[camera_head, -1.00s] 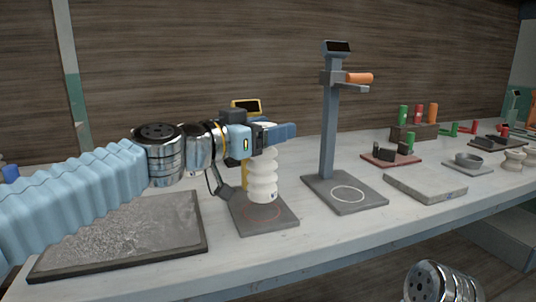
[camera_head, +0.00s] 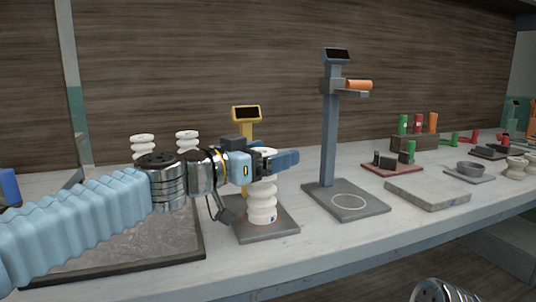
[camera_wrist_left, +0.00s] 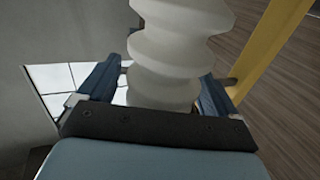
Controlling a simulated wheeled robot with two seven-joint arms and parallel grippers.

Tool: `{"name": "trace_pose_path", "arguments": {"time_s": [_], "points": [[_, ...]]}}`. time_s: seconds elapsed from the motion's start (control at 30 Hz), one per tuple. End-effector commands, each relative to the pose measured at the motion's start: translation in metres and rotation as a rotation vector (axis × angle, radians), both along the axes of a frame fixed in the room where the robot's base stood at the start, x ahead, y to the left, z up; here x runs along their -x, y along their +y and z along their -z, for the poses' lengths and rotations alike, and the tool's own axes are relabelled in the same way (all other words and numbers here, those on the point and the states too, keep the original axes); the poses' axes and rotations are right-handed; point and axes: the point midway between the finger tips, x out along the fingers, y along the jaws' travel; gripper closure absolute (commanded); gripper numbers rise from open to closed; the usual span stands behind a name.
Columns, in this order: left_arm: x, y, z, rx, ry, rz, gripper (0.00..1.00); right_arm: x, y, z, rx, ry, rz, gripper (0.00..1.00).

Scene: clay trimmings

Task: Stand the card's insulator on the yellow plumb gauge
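The yellow plumb gauge (camera_head: 247,114) stands left of centre, with a dark screen on its yellow post and a grey base plate (camera_head: 284,226). A white ribbed insulator (camera_head: 262,206) is upright over the plate, and its foot appears to rest on it. My left gripper (camera_head: 270,163) is around the insulator's upper part. In the left wrist view the insulator (camera_wrist_left: 168,55) is between the two fingers, which appear to meet its sides, and the yellow post is close on the right. The plate's ring is hidden. I cannot make out a card. My right gripper is out of view.
Two similar white insulators (camera_head: 143,146) (camera_head: 187,140) stand behind my left arm, near a dark tray (camera_head: 120,266). A grey gauge (camera_head: 328,130) with an orange handle stands to the right. Beyond it are a grey slab (camera_head: 427,191) and several small parts.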

Motion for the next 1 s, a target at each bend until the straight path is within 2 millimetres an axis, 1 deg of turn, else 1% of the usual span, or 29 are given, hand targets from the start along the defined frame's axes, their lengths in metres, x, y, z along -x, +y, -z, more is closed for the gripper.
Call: {"name": "trace_pose_path", "arguments": {"time_s": [0.17,0.27,0.3,0.4,0.7,0.83,1.0], "points": [[0.0,0.0,-0.001,0.0,0.0,0.0,0.07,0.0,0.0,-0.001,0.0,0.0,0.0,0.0],[0.0,0.0,-0.006,-0.001,-0.001,0.0,0.07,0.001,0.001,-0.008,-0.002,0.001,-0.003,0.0],[0.004,0.005,-0.002,-0.001,-0.003,-0.002,0.07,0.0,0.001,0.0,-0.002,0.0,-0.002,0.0],[0.017,0.02,0.0,0.0,-0.005,-0.003,0.07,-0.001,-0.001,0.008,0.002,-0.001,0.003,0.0],[0.061,0.072,0.0,0.0,-0.004,-0.004,0.07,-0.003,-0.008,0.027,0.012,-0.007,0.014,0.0],[0.072,0.085,-0.001,-0.001,-0.002,-0.002,0.07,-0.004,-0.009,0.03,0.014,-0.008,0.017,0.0],[0.078,0.091,-0.003,0.0,0.0,0.001,0.07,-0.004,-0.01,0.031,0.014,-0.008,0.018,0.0]]}}
